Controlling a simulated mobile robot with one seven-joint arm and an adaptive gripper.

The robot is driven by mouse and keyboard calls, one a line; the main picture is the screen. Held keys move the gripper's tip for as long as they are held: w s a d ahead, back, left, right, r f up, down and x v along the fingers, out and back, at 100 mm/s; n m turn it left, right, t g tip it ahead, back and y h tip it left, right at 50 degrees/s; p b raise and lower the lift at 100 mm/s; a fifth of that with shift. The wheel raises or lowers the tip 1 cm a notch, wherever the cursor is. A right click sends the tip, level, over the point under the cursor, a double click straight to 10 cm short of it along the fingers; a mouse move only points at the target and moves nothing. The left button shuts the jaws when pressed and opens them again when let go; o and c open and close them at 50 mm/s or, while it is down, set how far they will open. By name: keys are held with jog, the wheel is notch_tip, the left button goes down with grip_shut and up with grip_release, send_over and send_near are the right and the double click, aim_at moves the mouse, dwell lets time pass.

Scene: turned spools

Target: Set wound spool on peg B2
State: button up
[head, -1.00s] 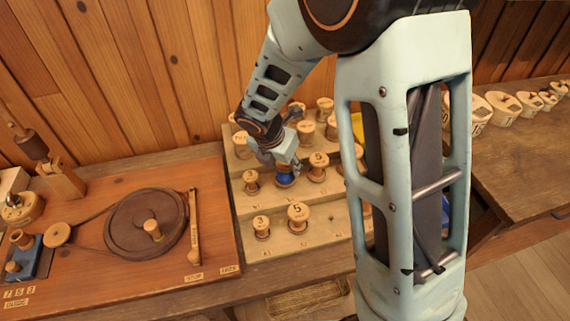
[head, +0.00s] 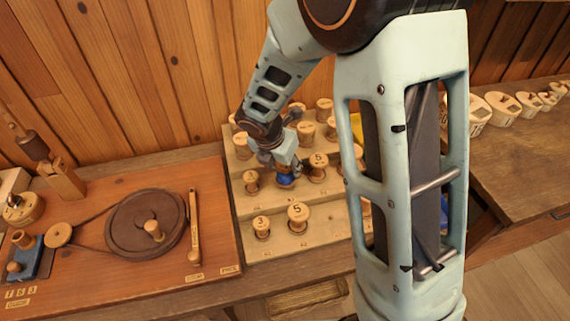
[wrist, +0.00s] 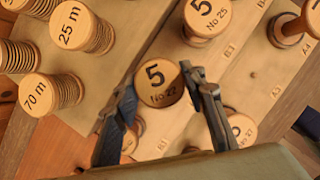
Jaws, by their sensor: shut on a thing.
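The spool looks about upright. Its lower end and any peg under it are hidden, so I cannot tell whether it is seated. Small peg labels such as B3 show on the rack; B2 is not clearly readable.
A spool marked 5 (head: 317,166) stands close to the right, another (head: 251,181) to the left. A winding board with a dark wheel (head: 147,222) lies left. My arm hides the rack's right side.

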jog(key=shift+f+b, duration=0.55)
jog(key=shift+f, duration=0.1)
jog(key=o, duration=0.9)
jog(key=shift+r, duration=0.1)
jog(key=shift+p+v, duration=4.35)
jog(key=shift+v, duration=1.15)
